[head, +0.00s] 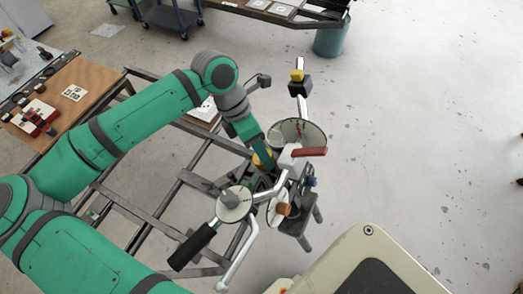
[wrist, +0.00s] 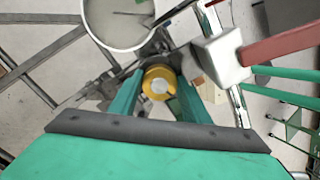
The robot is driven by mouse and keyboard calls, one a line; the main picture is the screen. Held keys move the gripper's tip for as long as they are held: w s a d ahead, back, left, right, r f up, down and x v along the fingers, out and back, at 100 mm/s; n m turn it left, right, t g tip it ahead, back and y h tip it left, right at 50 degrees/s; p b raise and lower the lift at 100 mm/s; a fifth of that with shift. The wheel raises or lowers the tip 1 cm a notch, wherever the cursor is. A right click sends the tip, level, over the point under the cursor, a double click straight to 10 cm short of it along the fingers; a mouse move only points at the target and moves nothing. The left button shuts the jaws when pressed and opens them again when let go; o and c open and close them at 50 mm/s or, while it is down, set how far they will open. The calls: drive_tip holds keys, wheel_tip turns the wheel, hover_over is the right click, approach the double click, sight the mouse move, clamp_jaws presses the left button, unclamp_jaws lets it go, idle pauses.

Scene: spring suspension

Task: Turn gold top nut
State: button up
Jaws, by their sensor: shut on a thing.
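The gold top nut (wrist: 159,82) shows in the wrist view as a round gold piece with a paler centre. My gripper (wrist: 155,92) has its green fingers on either side of the nut and is shut on it. In the head view the gold nut (head: 262,160) is partly hidden at the end of my gripper (head: 262,165), among the parts of the spring suspension device. The threads and lower side of the nut are hidden.
A round pale disc (head: 297,132) and a red-handled lever (head: 310,152) sit close beside my gripper. A black-handled crank (head: 192,246) stands in front. A metal frame (head: 150,215) lies under my arm. Open floor (head: 430,120) is at the right.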

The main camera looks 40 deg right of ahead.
drive_tip(key=o, duration=1)
drive_tip(key=shift+o, duration=0.2)
drive_tip(key=shift+r, duration=0.1)
drive_tip(key=v, duration=1)
drive_tip(key=shift+r, duration=0.25)
drive_tip(key=shift+w+a, duration=0.1)
